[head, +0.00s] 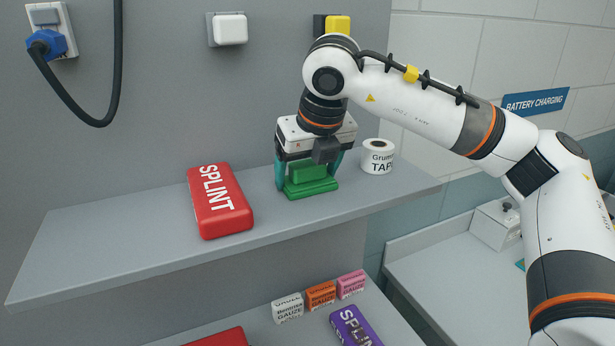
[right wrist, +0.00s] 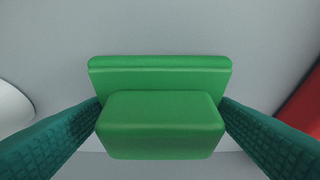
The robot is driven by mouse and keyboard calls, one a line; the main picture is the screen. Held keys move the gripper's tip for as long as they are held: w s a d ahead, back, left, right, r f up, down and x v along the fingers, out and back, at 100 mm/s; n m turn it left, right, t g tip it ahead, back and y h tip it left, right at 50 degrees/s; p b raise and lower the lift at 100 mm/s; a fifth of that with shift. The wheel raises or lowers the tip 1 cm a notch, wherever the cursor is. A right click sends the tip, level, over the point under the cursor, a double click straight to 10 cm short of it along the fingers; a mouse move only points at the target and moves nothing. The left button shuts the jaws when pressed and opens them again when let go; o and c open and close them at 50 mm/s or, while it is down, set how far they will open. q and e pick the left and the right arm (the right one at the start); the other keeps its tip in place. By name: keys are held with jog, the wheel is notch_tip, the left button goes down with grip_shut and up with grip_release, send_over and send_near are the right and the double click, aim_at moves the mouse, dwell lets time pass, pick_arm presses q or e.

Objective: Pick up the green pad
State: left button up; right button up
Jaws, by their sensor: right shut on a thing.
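The green pad (head: 310,186) is at the right part of the upper grey shelf, a wide flat base with a narrower raised block on top. In the right wrist view the green pad (right wrist: 160,125) fills the middle. My right gripper (head: 308,172) comes down on it from above, its teal fingers shut on the two ends of the raised block. It also shows in the right wrist view (right wrist: 160,118), a finger touching each side. The pad looks level and at shelf height; I cannot tell whether it touches the shelf. My left gripper is not in view.
A red splint pack (head: 220,202) lies left of the pad on the shelf (head: 120,240). A white tape roll (head: 378,156) stands close on the right. Several gauze boxes (head: 321,295) and a purple splint pack (head: 355,327) are on the lower shelf. A wall stands behind.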

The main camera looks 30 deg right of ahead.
aim_at(307, 162)
jog(key=shift+r, duration=0.1)
jog(key=shift+r, duration=0.4)
notch_tip(307, 162, up, 8)
jog(key=shift+a+r+b, duration=0.1)
jog(key=shift+r+b, duration=0.15)
jog(key=shift+b, duration=0.95)
jog(key=shift+r, duration=0.25)
jog(key=shift+o, duration=1)
jog(key=shift+c, duration=0.6)
